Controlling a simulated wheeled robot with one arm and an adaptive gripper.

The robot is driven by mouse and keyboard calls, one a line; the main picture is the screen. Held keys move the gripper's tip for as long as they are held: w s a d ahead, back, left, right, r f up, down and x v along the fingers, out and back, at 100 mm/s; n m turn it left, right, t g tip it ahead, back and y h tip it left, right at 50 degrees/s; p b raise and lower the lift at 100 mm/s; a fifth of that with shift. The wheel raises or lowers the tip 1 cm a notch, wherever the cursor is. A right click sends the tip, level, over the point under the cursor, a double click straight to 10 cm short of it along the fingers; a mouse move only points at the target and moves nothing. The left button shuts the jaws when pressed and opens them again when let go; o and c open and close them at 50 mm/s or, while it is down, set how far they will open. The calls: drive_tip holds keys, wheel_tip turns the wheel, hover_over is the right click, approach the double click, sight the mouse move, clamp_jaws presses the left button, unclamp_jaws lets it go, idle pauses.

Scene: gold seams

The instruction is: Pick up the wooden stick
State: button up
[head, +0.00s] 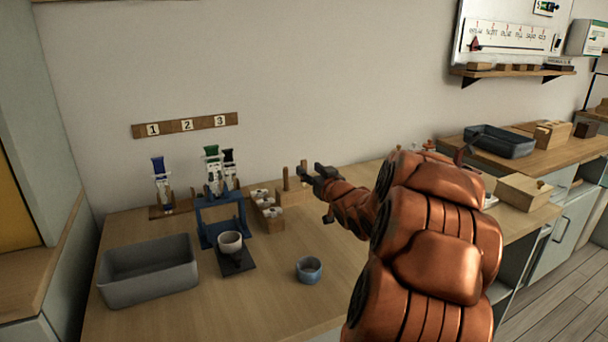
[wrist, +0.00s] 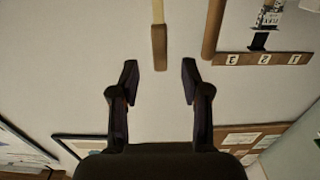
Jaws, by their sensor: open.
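Two upright brown wooden sticks stand near the back of the table. One wooden stick (head: 285,179) is left of my gripper (head: 313,176); the other stick (head: 303,168) is right by the fingertips. The wrist view is upside down. There, a stick with a pale stem and darker brown end (wrist: 159,46) lies in line with the gap between my fingers (wrist: 159,82), just beyond the tips. A thicker plain brown stick (wrist: 213,28) is to its right. My gripper is open and empty. The sticks' lower ends are out of the wrist view.
A wooden holder with white rolls (head: 266,211), a blue stand (head: 222,215), a white cup (head: 230,243), a blue cup (head: 309,269) and a grey bin (head: 148,271) share the table. A numbered board (head: 185,125) hangs on the wall behind.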

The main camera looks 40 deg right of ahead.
sight(305, 166)
drive_tip(key=shift+x, duration=2.3)
drive_tip(key=shift+c, duration=0.2)
clamp_jaws()
